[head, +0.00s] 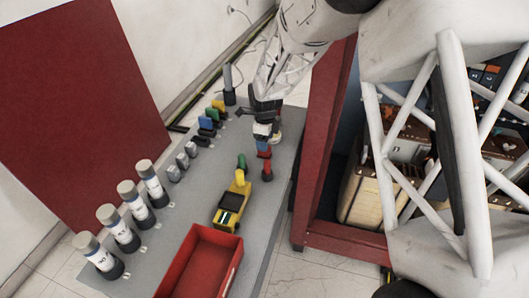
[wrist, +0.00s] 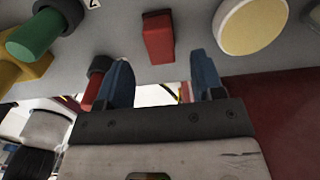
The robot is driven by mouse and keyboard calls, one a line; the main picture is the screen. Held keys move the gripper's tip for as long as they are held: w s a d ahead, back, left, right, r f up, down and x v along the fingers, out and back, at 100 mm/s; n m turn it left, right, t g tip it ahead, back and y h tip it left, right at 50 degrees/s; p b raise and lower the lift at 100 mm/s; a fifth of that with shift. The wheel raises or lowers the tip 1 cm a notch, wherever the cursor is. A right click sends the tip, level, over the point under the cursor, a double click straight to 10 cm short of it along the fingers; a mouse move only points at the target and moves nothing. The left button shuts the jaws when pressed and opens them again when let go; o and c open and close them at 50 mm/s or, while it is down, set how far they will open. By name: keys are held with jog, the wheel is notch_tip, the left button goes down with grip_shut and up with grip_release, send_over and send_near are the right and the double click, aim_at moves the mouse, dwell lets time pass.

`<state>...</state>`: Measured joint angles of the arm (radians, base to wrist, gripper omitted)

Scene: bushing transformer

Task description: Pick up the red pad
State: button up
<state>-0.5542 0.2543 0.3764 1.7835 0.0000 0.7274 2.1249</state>
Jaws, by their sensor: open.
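The red pad (wrist: 158,38) is a small rectangular block on a grey surface in the wrist view. It lies beyond the fingertips, near the line of the gap between them and apart from both. My gripper (wrist: 163,80) is open and empty, with two blue-tipped fingers. In the head view my gripper (head: 262,106) is over the far part of the grey table (head: 185,228). A red upright piece (head: 265,160) shows just below it there, but I cannot tell whether the pad itself is visible in that view.
In the wrist view, a cream disc (wrist: 250,25) sits right of the pad, and green (wrist: 35,35) and yellow (wrist: 22,72) parts sit left.

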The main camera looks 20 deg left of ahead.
jog(key=shift+f, duration=0.1)
jog(key=shift+a+f, duration=0.1)
jog(key=shift+f, duration=2.4)
jog(key=shift+c, duration=0.4)
jog(key=c, duration=1)
jog(key=shift+r, duration=0.2)
notch_tip(320, 180, up, 10)
jog(key=shift+f, duration=0.15)
